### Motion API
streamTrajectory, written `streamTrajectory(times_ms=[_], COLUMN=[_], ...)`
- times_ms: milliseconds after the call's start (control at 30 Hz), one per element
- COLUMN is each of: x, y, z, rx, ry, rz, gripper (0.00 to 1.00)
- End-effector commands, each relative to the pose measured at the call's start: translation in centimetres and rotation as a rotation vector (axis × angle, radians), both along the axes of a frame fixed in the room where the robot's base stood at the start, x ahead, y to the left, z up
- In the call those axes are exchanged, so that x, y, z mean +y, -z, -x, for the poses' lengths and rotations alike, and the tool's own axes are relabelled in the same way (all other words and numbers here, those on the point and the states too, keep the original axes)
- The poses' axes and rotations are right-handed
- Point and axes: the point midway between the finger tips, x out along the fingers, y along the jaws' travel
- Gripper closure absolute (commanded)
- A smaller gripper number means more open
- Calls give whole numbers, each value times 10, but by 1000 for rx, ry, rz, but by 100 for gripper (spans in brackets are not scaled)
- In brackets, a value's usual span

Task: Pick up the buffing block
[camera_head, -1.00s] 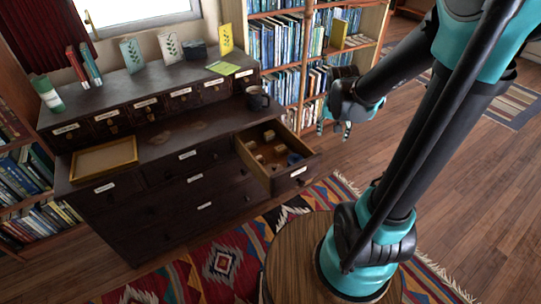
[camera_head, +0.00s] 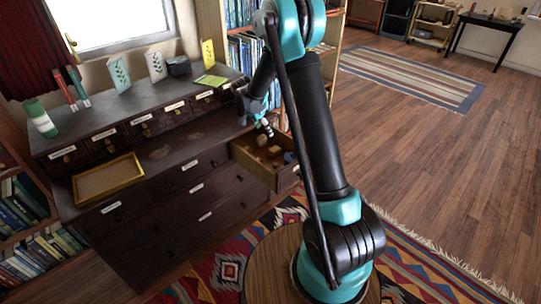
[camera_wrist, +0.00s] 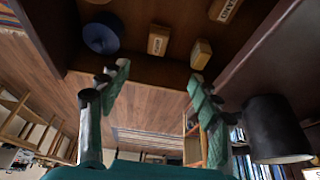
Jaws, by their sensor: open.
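The open drawer (camera_head: 253,166) of the dark cabinet holds several tan blocks and a blue round object (camera_wrist: 101,36). In the wrist view a labelled tan block (camera_wrist: 158,40) lies near the middle, a second tan block (camera_wrist: 200,54) to its right, and a block with partly readable lettering (camera_wrist: 225,9) at the top edge. I cannot tell which is the buffing block. My gripper (camera_wrist: 157,80) is open and empty, its fingers apart and pointing toward the drawer. In the head view my gripper (camera_head: 265,128) is above the drawer's back part, and the arm hides some of it.
A black mug (camera_wrist: 276,130) is close to the right finger in the wrist view. A shallow wooden tray (camera_head: 107,178) and standing cards (camera_head: 155,65) are on the cabinet. A patterned rug (camera_head: 228,262) lies before it. Open floor is to the right.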

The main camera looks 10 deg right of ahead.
Motion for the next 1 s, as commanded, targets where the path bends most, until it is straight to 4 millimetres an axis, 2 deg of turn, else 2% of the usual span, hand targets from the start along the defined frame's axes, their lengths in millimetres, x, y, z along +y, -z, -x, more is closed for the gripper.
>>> streamTrajectory(times_ms=[167, 600, 1000], x=[-8, -33, -44], y=[23, 98, 122], z=[-6, -24, -29], rx=[-1, 0, 0], ry=[5, 3, 2], rz=[1, 0, 0], gripper=[36, 36, 36])
